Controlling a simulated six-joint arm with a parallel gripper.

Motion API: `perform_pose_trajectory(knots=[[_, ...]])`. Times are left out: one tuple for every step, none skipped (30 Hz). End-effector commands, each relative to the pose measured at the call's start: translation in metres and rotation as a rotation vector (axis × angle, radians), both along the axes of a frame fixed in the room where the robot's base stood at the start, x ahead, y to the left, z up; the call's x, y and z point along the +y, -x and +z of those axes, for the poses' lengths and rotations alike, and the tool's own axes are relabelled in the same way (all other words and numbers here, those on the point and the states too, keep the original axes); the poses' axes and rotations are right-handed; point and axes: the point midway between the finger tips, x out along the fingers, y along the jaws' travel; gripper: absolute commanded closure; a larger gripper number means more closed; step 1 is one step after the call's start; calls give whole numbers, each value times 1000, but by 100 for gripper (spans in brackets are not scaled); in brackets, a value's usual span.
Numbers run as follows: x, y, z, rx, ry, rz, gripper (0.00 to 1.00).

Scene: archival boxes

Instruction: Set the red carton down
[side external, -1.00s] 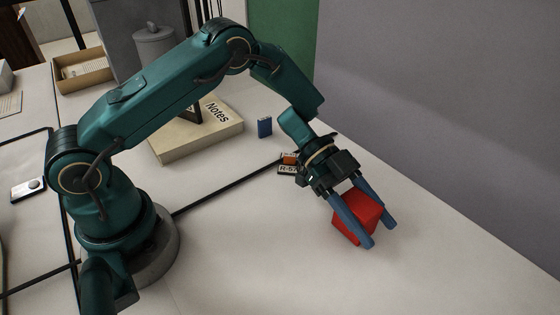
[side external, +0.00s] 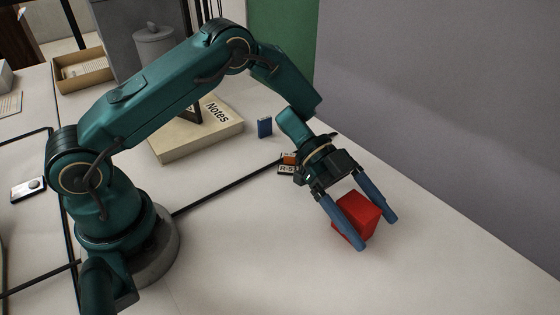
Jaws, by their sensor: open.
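The red carton (side external: 361,215) is on the right part of the white table, between the two blue-grey fingers of my gripper (side external: 377,232). The gripper is open and points down toward the table. The near finger covers part of the carton's left side, and the far finger is beside its right side. The carton appears to rest on the table, but its lower edge is partly hidden.
A box marked "Notes" (side external: 192,140) lies behind the arm, with a small blue box (side external: 264,127) to its right. A small labelled item (side external: 287,168) lies behind the gripper. A black cable (side external: 228,188) crosses the table. The front right table is clear.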

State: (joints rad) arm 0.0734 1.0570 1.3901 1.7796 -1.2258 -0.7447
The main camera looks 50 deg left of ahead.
Motion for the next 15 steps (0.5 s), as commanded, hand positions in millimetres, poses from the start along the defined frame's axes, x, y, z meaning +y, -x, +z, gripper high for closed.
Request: perform_pose_trajectory(knots=[[8, -1, 4, -1, 1, 5, 14], [13, -1, 5, -1, 0, 6, 14], [20, -1, 8, 0, 0, 6, 14], [26, -2, 11, -2, 1, 8, 14], [33, -2, 14, -2, 0, 8, 14], [41, -1, 17, -1, 1, 8, 14], [47, -2, 19, -3, -1, 9, 14], [53, -2, 22, -2, 1, 8, 14], [61, -1, 25, -2, -1, 8, 14], [66, -1, 27, -2, 0, 8, 14], [72, -1, 30, -3, 0, 6, 14], [78, -1, 33, -2, 0, 7, 14], [83, -1, 34, -1, 0, 6, 14], [87, -1, 36, -1, -1, 6, 14], [92, -1, 38, -1, 0, 5, 14]])
